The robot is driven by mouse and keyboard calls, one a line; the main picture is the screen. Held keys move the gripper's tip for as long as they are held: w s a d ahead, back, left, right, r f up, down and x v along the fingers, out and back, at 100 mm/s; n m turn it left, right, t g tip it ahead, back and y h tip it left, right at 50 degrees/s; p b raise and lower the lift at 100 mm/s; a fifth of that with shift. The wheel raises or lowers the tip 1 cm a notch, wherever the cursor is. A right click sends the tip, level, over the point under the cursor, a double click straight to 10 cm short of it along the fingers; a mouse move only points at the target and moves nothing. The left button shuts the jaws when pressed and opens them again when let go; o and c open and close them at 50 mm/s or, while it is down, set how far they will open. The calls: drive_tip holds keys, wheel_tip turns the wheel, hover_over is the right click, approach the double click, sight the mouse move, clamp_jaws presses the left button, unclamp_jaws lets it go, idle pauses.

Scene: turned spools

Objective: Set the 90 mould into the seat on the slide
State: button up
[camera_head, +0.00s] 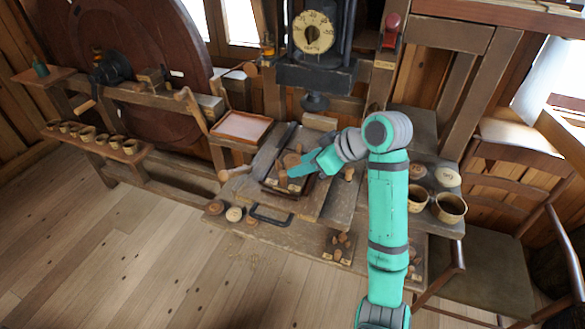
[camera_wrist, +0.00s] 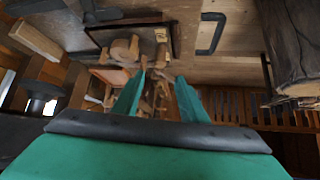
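My gripper (camera_head: 296,170) is over the dark-framed tray (camera_head: 269,190) on the bench below the press. In the wrist view its two green fingers (camera_wrist: 161,76) stand apart, with brown wooden pieces showing beyond the gap; nothing is clearly gripped. A round wooden piece (camera_head: 291,160) stands in the tray beside the fingers and also shows in the wrist view (camera_wrist: 122,50). Pale and brown discs that may be moulds lie on the front edge (camera_head: 234,214) and on the right shelf (camera_head: 447,176). I cannot read a 90 on any, and the seat is not clear.
The press head (camera_head: 316,101) hangs just behind the tray. A black handle (camera_head: 270,218) sticks out in front. Bowls (camera_head: 449,207) stand at the right, and a pinkish tray (camera_head: 241,127) is at the left. Small pegs stand on a block (camera_head: 339,248) at the front.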

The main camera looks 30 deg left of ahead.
drive_tip(key=shift+v, duration=1)
drive_tip(key=shift+w, duration=0.2)
